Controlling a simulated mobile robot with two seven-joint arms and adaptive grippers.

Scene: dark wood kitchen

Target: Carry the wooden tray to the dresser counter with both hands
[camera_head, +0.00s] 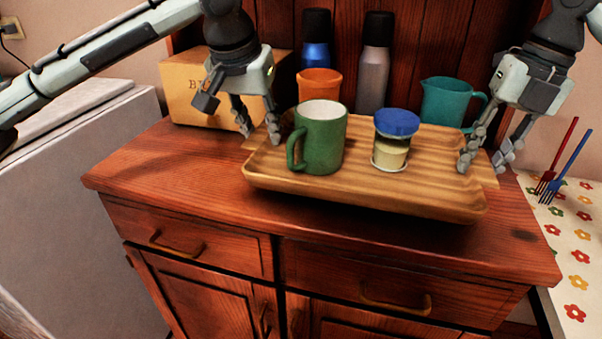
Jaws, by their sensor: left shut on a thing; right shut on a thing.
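The wooden tray (440,196) is at the dresser counter (180,172), its near edge over the middle of the top. I cannot tell for sure whether it touches the counter or is just above it. A green mug (321,140) and a glass jar with a blue lid (393,140) stand upright on the tray. My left gripper (258,137) is shut on the tray's left end. My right gripper (484,165) is shut on the tray's right end.
Behind the tray stand an orange cup (319,84), a blue bottle (316,42), a grey bottle (374,65) and a teal pitcher (447,101). A bread box (190,98) is at the back left. The counter's front left is clear.

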